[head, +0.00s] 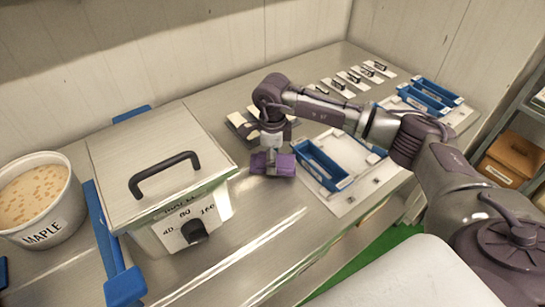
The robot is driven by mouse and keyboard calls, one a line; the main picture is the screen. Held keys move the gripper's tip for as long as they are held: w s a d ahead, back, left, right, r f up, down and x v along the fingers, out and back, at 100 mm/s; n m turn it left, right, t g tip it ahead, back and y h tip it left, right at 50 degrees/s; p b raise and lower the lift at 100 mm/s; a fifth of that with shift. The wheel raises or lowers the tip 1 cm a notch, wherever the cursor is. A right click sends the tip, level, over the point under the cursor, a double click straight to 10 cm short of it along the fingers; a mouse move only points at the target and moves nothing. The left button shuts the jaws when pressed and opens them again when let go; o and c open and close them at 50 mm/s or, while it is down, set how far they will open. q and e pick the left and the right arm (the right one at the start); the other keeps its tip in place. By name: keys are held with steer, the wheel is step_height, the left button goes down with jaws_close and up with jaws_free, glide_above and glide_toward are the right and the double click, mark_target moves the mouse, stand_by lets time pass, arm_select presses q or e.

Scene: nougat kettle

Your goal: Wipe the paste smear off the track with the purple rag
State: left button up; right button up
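My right gripper (271,150) points down over the steel counter, right of the kettle. It appears shut on the purple rag (286,166), which shows on both sides of the finger. I cannot tell whether the rag touches the counter. A blue track rail (100,225) runs along the left side of the square steel kettle (155,165), which has a black lid handle and a dial. Another blue piece (131,113) shows behind the kettle. I cannot make out a paste smear; the kettle hides part of the area. My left gripper is out of view.
A white MAPLE tub (40,205) stands at the far left. Pale flat pieces (240,125) lie behind my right gripper. A blue tray (322,165) sits on a white board to the right. Small labelled cards (338,87) line the back. Counter space is clear in front of the gripper.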

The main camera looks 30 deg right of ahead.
mark_target(260, 166)
steer(key=shift+f+b, duration=0.3)
steer(key=shift+f, duration=0.15)
steer(key=shift+a, duration=0.1)
steer(key=shift+s+a+r, duration=0.1)
steer(key=shift+s+a, duration=0.05)
steer(key=shift+a, duration=0.8)
steer(key=shift+s+a+r, duration=0.1)
steer(key=shift+a, duration=0.85)
steer(key=shift+s+a+f+b, duration=0.1)
steer(key=shift+s+a+b, duration=0.1)
steer(key=shift+a, duration=0.9)
steer(key=shift+s+a+f+b, duration=0.15)
steer(key=shift+a+b, duration=0.1)
steer(key=shift+a, duration=0.8)
steer(key=shift+s+a+f+b, duration=0.1)
steer(key=shift+a+b, duration=0.1)
steer(key=shift+a, duration=0.9)
steer(key=shift+s+a, duration=0.1)
steer(key=shift+a, duration=0.15)
